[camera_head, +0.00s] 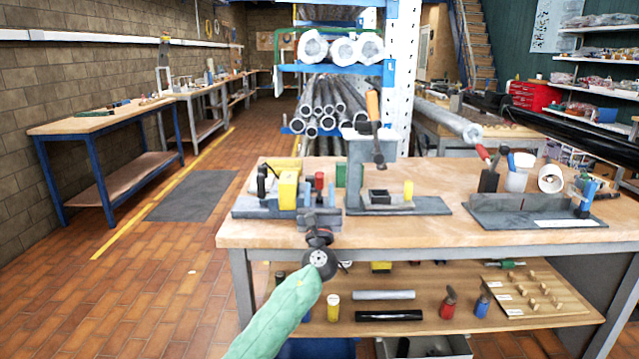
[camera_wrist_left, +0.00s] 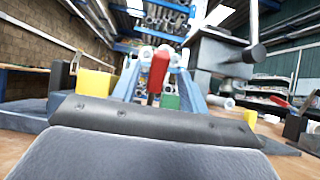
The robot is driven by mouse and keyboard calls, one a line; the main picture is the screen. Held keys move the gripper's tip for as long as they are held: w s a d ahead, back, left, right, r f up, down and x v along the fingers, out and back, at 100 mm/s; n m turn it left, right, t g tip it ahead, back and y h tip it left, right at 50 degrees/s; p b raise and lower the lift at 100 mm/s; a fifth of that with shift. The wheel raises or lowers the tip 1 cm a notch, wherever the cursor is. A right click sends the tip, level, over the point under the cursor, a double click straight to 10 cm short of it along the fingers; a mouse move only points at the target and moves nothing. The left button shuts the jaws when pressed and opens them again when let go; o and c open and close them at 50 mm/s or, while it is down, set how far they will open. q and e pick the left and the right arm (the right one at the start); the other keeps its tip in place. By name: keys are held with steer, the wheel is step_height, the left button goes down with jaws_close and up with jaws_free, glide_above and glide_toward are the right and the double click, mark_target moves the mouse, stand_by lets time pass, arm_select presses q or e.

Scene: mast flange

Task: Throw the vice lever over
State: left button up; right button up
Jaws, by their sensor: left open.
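A red-handled lever (camera_head: 319,182), which I take to be the vice lever, stands upright on the grey fixture (camera_head: 262,207) at the bench's left end. In the left wrist view the red handle (camera_wrist_left: 158,70) shows upright near the middle. My left gripper (camera_head: 320,194) is open just in front of the lever, its two grey fingers appearing on either side of the handle. I cannot tell whether they touch it. The lever's lower part is hidden behind the gripper. My right gripper is not in view.
Yellow blocks (camera_head: 288,190) and a black handle (camera_head: 262,180) stand close left of the lever. A grey press (camera_head: 357,170) with an orange handle (camera_head: 372,105) stands close right. Another grey fixture (camera_head: 525,212) is farther right. The bench front edge (camera_head: 450,240) lies below.

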arm_select(q)
steer(key=shift+s+f, duration=0.35)
steer(key=shift+s, duration=0.15)
